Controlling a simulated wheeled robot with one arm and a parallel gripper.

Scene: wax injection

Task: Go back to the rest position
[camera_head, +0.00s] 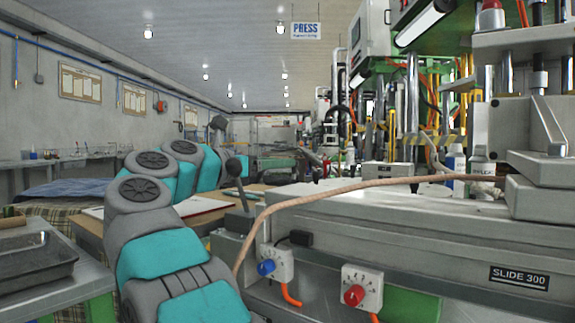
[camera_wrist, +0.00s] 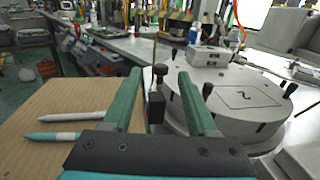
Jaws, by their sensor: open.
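My gripper (camera_wrist: 160,75) shows in the wrist view with its two green fingers spread apart and nothing between them. A dark knob on a black post (camera_wrist: 156,105) stands beyond the gap between the fingers; I cannot tell how far off it is. A round grey fixture (camera_wrist: 240,98) marked 2 lies to the right of the fingers. In the head view my teal and grey arm is bent at the left of the machine, and the gripper cannot be made out there.
A brown board (camera_wrist: 60,110) with two pen-like tools lies left of the fingers. In the head view the machine bench (camera_head: 420,225) fills the right, with a hose (camera_head: 350,185) across it. A dark tray (camera_head: 35,262) sits at the left.

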